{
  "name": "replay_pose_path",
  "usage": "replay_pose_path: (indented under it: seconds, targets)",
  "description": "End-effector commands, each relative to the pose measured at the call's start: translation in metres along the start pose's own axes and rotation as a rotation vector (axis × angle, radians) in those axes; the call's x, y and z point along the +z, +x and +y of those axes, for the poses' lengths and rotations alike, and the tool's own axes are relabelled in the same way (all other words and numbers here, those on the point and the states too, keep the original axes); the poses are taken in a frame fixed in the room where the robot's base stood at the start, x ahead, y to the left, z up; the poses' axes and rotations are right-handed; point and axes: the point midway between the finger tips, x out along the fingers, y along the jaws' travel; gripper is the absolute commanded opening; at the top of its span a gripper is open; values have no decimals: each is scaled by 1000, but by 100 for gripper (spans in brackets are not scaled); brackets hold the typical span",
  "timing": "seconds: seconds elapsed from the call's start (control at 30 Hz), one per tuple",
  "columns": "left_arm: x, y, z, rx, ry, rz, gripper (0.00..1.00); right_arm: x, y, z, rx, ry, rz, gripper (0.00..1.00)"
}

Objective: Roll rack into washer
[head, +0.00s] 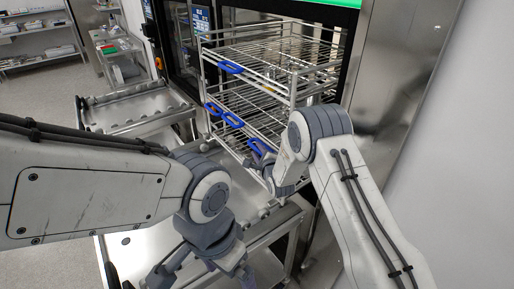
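The rack (291,98) is a tall silver wire frame with several tiers and blue handles. It stands upright at the mouth of the washer (350,22), and its front part appears to be still outside, over the cart (150,243). My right gripper (262,160) is at the lower front of the rack, close to a blue handle. My own arm hides part of it, so its grip is unclear. My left gripper (203,276) is low over the cart, apart from the rack, with its fingers spread and cut by the bottom edge.
A second roller cart (140,108) stands at the left before another washer with a dark glass door (180,45). Shelves with supplies (40,38) line the back left. A steel panel (400,70) and a white wall (470,150) close off the right. The floor at left is clear.

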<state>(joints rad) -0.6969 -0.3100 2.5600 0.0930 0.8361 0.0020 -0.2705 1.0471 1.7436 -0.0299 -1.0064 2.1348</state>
Motion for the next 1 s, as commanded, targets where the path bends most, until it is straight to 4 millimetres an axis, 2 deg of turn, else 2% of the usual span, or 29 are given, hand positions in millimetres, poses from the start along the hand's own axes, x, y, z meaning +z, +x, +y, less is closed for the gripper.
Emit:
replay_pose_path:
  seconds: [0.13, 0.4, 0.43, 0.5, 0.53, 1.0]
  targets:
    - [0, -3, 0, 0, 0, 0, 100, 0, 7, 0, 1, 0, 0, 32]
    - [0, -3, 0, 0, 0, 0, 100, 0, 9, 0, 1, 0, 0, 32]
    - [0, -3, 0, 0, 0, 0, 100, 0, 9, 0, 1, 0, 0, 28]
    - [0, -3, 0, 0, 0, 0, 100, 0, 9, 0, 1, 0, 0, 2]
    - [0, -3, 0, 0, 0, 0, 100, 0, 9, 0, 1, 0, 0, 0]
    - [0, -3, 0, 0, 0, 0, 100, 0, 8, 1, 2, -1, 0, 0]
